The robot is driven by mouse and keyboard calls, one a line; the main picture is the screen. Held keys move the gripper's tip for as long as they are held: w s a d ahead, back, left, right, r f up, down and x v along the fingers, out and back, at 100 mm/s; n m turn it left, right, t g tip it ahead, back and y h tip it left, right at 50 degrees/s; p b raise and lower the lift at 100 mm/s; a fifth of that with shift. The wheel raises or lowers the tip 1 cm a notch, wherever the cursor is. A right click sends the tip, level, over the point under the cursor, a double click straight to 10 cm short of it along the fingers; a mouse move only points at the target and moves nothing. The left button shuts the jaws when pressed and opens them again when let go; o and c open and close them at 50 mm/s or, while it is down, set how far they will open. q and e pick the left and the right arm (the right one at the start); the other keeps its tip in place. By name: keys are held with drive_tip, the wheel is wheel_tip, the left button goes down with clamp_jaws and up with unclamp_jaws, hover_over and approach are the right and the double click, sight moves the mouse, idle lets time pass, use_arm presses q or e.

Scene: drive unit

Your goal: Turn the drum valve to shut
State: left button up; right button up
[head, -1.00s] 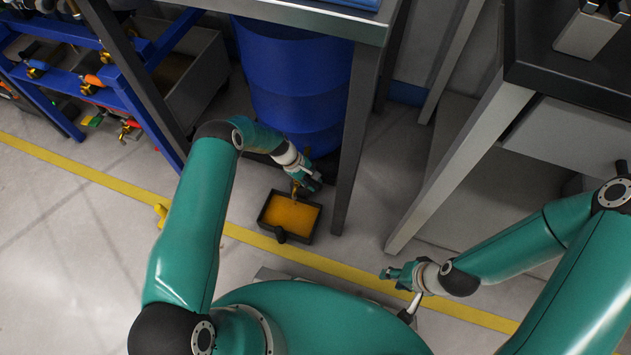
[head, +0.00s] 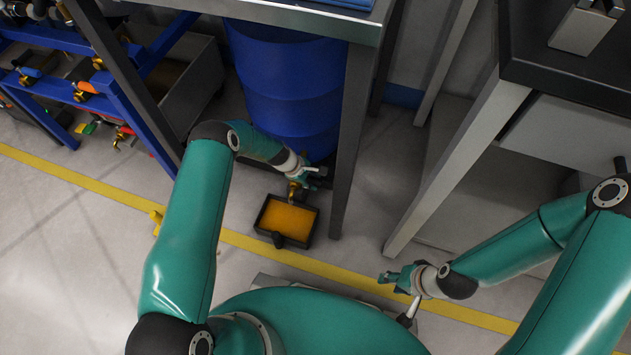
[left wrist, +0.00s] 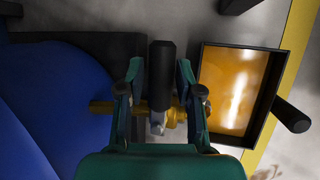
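The blue drum (head: 285,95) stands under a table, with a brass valve (head: 294,188) low on its front. In the left wrist view the drum (left wrist: 45,105) is at left, and the brass valve (left wrist: 101,106) sticks out from it to the right. The valve's black lever handle (left wrist: 161,78) lies between the two fingers of my left gripper (left wrist: 160,64). The fingers are open, with a gap showing on each side of the handle. My left gripper (head: 312,174) partly hides the valve in the head view. My right gripper (head: 390,277) is far from the drum; its finger opening is unclear.
A dark tray (head: 262,211) with orange liquid sits on the floor below the valve. A table leg (head: 352,140) stands close right of my left gripper. A blue rack (head: 135,110) with several valves is at left. A yellow line (head: 90,186) crosses open floor.

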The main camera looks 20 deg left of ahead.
use_arm(q)
drive_tip(key=shift+o, duration=0.9)
drive_tip(key=shift+r, duration=0.1)
drive_tip(key=v, duration=1.1)
drive_tip(key=shift+a+r, duration=0.15)
drive_tip(key=shift+r, duration=0.15)
drive_tip(key=shift+s, duration=0.1)
